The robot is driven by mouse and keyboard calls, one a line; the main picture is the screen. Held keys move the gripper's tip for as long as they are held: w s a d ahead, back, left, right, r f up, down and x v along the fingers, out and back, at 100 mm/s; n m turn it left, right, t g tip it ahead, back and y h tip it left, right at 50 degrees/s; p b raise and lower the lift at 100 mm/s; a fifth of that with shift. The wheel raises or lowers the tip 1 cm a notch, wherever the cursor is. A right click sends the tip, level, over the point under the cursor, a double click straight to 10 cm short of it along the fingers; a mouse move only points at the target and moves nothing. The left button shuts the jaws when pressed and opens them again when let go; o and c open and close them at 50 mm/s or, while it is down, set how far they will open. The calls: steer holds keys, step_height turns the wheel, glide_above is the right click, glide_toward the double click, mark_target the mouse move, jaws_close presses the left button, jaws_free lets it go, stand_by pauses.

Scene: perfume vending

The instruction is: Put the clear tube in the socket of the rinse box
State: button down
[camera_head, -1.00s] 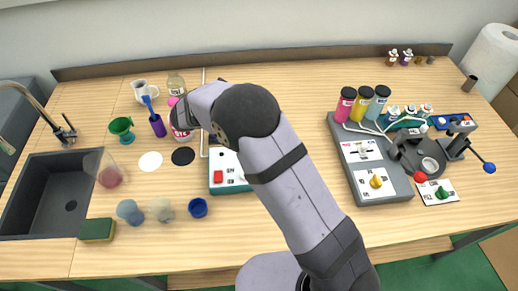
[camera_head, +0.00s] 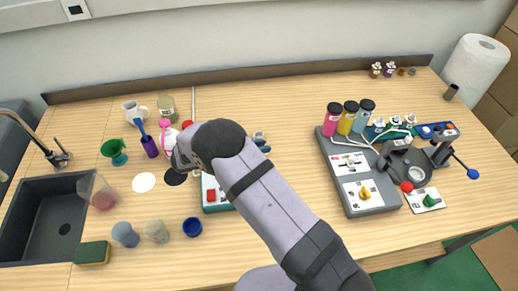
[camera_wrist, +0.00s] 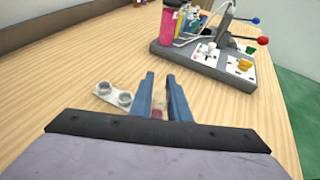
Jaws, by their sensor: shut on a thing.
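My gripper (camera_wrist: 162,84) shows in the wrist view with two blue fingers close together. Between them is a small, faintly pinkish see-through piece (camera_wrist: 158,112), which looks like the clear tube; most of it is hidden. In the head view my arm hides the tube. A low box (camera_head: 211,195) with teal sides, a white top and a red button stands mid-table and looks like the rinse box. My forearm covers its right part, and I cannot make out its socket. My wrist is just behind and left of this box.
A pale plate with two round holders (camera_wrist: 113,95) lies left of the fingers in the wrist view. The grey machine (camera_head: 372,207) with coloured bottles stands right. A blue cup (camera_head: 192,227), a sponge (camera_head: 92,253) and the sink (camera_head: 40,222) are at front left.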

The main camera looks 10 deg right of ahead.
steer(key=shift+f, duration=1)
steer(key=shift+f, duration=0.1)
steer(key=shift+f, duration=0.15)
steer(key=c, duration=1.7)
jaws_free()
